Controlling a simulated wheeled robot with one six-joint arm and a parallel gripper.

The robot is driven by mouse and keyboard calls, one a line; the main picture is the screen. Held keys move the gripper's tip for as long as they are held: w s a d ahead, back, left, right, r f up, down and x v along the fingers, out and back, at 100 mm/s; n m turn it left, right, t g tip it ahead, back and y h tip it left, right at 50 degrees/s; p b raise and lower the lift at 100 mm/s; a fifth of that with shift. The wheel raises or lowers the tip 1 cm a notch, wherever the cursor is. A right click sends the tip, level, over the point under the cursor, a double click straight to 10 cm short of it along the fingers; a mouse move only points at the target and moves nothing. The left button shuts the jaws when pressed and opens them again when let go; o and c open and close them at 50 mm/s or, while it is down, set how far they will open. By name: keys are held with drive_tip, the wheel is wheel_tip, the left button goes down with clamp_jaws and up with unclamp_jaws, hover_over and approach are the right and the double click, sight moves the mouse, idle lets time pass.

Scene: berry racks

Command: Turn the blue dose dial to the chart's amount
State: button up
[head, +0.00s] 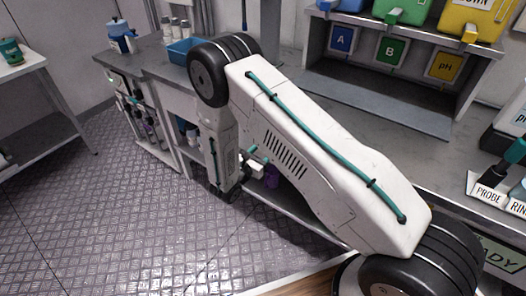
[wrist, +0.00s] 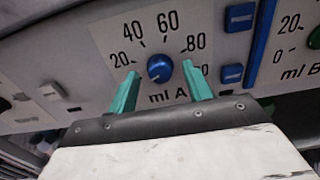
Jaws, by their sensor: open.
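The blue dose dial (wrist: 160,68) is in the upper middle of the wrist view, on a white panel marked "ml A". The numbers 20, 40, 60 and 80 stand around it, and a further number at right is partly hidden. A small pale mark shows at the dial's lower left; its exact reading is too small to tell. My gripper (wrist: 160,70) is open, with one teal finger on each side of the dial and visible gaps between. I cannot tell how deep the fingertips reach. No dose chart is readable in either view.
In the wrist view, a green dial (wrist: 315,38) on the "ml B" panel is at right, with blue blocks (wrist: 240,17) between the panels. In the head view, a blue bin (head: 183,50) stands on the counter, and A, B and pH signs (head: 342,40) are at the back.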

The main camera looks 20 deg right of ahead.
drive_tip(key=shift+c, duration=0.2)
drive_tip(key=c, duration=0.9)
drive_tip(key=shift+m, duration=4.4)
